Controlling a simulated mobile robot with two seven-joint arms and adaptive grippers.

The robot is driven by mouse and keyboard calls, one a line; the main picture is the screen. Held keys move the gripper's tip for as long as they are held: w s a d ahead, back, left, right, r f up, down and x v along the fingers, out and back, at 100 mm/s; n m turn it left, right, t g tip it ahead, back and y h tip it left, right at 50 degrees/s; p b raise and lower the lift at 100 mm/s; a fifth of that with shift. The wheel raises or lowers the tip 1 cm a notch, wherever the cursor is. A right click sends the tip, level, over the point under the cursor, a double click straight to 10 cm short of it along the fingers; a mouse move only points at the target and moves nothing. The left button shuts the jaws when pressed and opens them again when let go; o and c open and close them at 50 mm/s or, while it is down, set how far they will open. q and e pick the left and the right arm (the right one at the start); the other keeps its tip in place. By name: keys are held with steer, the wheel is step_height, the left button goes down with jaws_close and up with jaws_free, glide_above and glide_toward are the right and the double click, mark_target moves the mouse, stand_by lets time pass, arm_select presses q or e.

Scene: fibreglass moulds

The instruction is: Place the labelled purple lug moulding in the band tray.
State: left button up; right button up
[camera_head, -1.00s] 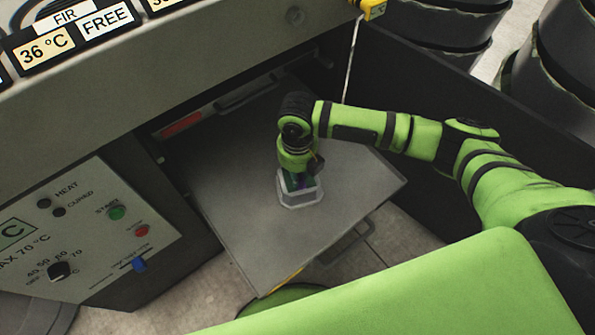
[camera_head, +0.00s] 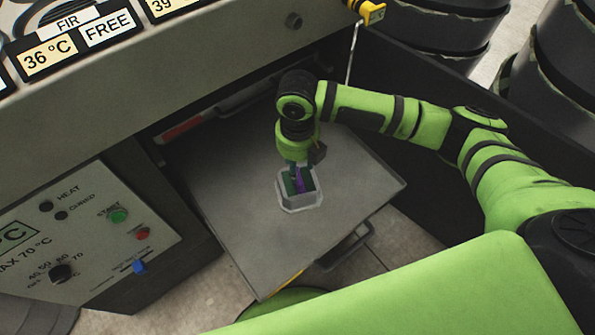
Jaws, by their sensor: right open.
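The purple lug moulding (camera_head: 305,183) sits inside a small grey eight-sided tray (camera_head: 302,201) with a dark green inside. The tray stands on the grey pulled-out drawer plate (camera_head: 250,225). My right gripper (camera_head: 300,168) is above the tray, pointing down, with its fingers at the purple piece and tray opening. It is open; the wrist hides part of the fingers. No label can be made out on the purple piece. My left gripper is not in view.
A control panel (camera_head: 85,235) with knob and buttons is at the left, below a ledge with temperature cards (camera_head: 80,35). Dark walls flank the drawer; its handle (camera_head: 345,250) is at the front. Dark drums (camera_head: 555,65) stand at the upper right. The plate around the tray is clear.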

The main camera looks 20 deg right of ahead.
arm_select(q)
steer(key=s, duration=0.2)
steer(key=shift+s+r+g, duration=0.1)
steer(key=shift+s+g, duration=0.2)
arm_select(e)
step_height(320, 180, up, 6)
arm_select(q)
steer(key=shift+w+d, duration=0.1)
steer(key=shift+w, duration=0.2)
